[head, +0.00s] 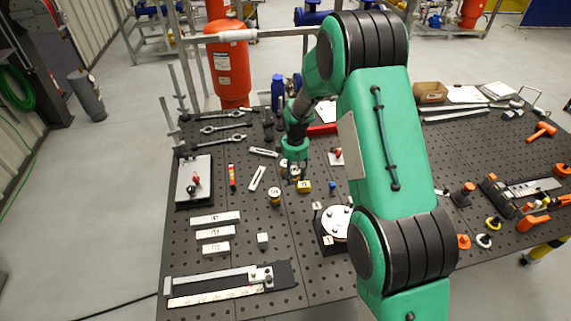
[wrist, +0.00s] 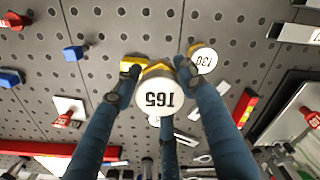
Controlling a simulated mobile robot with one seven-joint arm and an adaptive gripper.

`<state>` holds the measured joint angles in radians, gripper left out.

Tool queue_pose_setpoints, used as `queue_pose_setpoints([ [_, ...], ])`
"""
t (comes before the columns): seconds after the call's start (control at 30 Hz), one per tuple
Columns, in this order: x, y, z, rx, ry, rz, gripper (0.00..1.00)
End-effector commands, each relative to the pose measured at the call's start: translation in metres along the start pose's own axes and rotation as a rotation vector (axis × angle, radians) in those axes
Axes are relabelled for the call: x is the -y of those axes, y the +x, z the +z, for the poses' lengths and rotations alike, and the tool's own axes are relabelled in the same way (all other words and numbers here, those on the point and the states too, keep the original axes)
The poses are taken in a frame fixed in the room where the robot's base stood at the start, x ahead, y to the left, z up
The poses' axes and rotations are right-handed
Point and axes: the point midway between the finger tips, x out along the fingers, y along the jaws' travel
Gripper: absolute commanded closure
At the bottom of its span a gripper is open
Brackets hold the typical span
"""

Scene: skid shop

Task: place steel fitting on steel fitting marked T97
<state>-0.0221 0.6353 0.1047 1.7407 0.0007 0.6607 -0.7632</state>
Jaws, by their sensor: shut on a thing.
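My gripper (wrist: 150,82) is shut on a round steel fitting (wrist: 158,98); its white top carries an upside-down label that seems to read T65. In the head view, my gripper (head: 294,172) is low over the middle of the table. A second round fitting (wrist: 203,61), labelled upside down with what looks like T30, stands apart beside it; it also shows in the head view (head: 274,197). I cannot read T97 on anything.
A yellow block (head: 304,187) lies close to my gripper. White labelled bars (head: 215,233), a small white cube (head: 263,238) and a round plate (head: 336,224) lie nearer. A red and yellow tool (head: 232,177) lies left. The perforated table (head: 290,267) has bare patches between them.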

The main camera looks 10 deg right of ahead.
Motion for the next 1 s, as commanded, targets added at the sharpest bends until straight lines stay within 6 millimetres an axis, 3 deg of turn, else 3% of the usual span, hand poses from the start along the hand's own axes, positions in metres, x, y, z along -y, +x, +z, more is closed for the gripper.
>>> queue_pose_setpoints([
  [0.53,-0.006,0.001,-0.007,0.0,0.0,0.0,0.91],
  [1.0,-0.048,0.006,-0.05,0.0,0.0,0.0,0.91],
])
